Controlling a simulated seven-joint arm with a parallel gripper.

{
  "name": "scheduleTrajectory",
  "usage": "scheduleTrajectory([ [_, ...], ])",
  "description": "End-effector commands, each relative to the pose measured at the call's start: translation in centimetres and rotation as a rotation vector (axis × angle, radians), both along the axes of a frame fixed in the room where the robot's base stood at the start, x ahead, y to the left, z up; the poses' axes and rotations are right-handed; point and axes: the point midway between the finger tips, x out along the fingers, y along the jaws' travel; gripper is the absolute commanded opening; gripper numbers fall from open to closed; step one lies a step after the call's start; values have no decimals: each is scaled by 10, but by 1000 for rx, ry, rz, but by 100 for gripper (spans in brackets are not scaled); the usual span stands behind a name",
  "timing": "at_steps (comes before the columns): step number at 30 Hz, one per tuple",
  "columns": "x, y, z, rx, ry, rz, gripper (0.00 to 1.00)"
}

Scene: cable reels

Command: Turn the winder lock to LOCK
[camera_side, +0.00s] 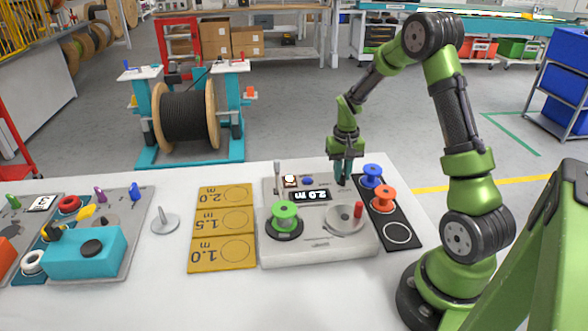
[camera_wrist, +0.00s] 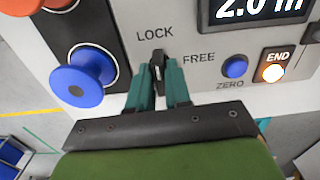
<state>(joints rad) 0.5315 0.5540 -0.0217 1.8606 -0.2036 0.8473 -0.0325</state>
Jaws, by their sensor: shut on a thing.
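The winder lock (camera_wrist: 157,63) is a small black knob on the grey winder panel. The word LOCK is printed to its upper left and FREE to its right. My gripper (camera_wrist: 160,85) has its two teal fingers closed on the knob, one on each side. The part that shows stands roughly upright in the wrist view; I cannot tell clearly which word it points to. In the side view my gripper (camera_side: 343,180) points down at the back right of the winder (camera_side: 320,248), where the knob is hidden.
The display (camera_wrist: 262,10) reads 2.0 m. A blue ZERO button (camera_wrist: 235,67) and a lit END lamp (camera_wrist: 273,73) are to the right. A blue spool (camera_wrist: 83,80) stands close on the left. The winder carries a green spool (camera_side: 285,215) and a red-handled crank (camera_side: 357,211).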

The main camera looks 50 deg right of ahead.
Motion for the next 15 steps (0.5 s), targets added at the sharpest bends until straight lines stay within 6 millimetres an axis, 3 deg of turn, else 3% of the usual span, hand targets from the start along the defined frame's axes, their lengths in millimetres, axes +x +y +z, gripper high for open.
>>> scheduleTrajectory([
  [1, 1, 0, 1, -2, -2, 2, 20],
  [6, 0, 0, 1, -1, -1, 1, 42],
  [15, 1, 0, 5, -2, -2, -1, 42],
])
